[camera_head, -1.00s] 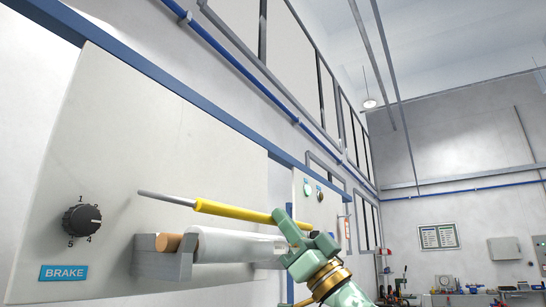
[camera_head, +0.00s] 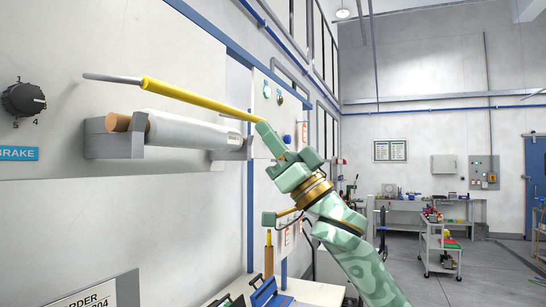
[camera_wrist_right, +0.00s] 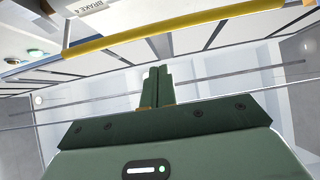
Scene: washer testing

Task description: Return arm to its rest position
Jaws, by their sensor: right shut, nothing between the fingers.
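My right gripper (camera_head: 265,130) comes in from the lower right in the head view, green with a gold ring at the wrist. Its fingers point up and left and overlap the near end of a yellow rod with a grey tip (camera_head: 195,96). In the right wrist view the fingers (camera_wrist_right: 157,72) are pressed together with nothing between them. The yellow rod (camera_wrist_right: 190,27) crosses beyond the fingertips there, with a visible gap. My left gripper is not in view.
The pale wall panel carries a black knob (camera_head: 22,99), a blue BRAKE label (camera_head: 16,154) and a grey bracket (camera_head: 98,138) with a white roll (camera_head: 195,132). A bench (camera_head: 405,203) and a cart (camera_head: 437,240) stand farther back right. Open floor lies right.

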